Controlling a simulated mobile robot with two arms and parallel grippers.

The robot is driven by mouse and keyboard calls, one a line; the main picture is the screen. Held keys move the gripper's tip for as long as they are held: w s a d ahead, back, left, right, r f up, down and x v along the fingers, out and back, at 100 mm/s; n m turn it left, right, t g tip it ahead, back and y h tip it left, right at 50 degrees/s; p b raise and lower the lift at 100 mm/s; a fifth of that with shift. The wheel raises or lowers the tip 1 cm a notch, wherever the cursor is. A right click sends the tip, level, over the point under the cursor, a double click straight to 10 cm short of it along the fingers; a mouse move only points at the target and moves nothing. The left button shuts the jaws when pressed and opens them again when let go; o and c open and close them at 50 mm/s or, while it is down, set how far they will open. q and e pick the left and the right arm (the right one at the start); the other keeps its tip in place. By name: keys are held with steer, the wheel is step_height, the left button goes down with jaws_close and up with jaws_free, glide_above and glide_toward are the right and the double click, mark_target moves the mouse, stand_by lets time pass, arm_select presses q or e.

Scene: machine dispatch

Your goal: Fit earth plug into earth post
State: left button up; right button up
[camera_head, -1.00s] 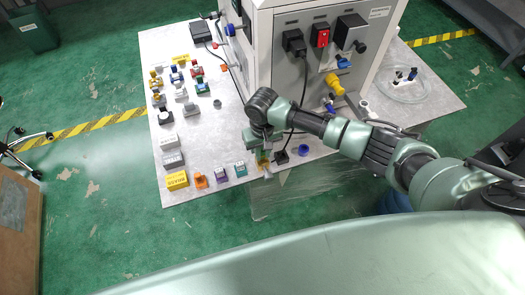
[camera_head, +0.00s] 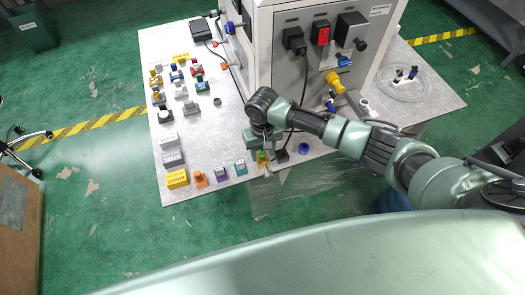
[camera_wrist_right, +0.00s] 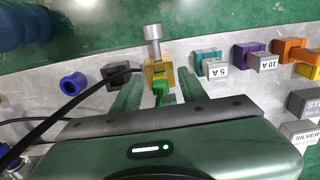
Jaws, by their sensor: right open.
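A yellow-and-green piece (camera_wrist_right: 158,75) lies between my open right fingers in the right wrist view. I take it to be the earth plug. A silver cylinder (camera_wrist_right: 153,42) sticks out from its far side. In the head view the yellow-and-green piece (camera_head: 262,157) shows just below my right gripper (camera_head: 262,149), near the table's front edge. My right gripper (camera_wrist_right: 162,91) is open, one finger on each side of the green part, with gaps showing. I cannot tell which part is the earth post. My left gripper is not in view.
A black block (camera_wrist_right: 118,77) with a cable sits beside the left finger, and a blue ring (camera_wrist_right: 73,84) lies farther left. Teal (camera_wrist_right: 208,60) and purple (camera_wrist_right: 248,53) blocks stand to the right. The grey machine cabinet (camera_head: 285,80) stands behind my right gripper.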

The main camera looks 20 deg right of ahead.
step_height(320, 180, up, 2)
steer(key=p, duration=0.2)
steer(key=shift+r+p, duration=0.1)
steer(key=shift+p, duration=0.25)
steer(key=shift+r, duration=0.65)
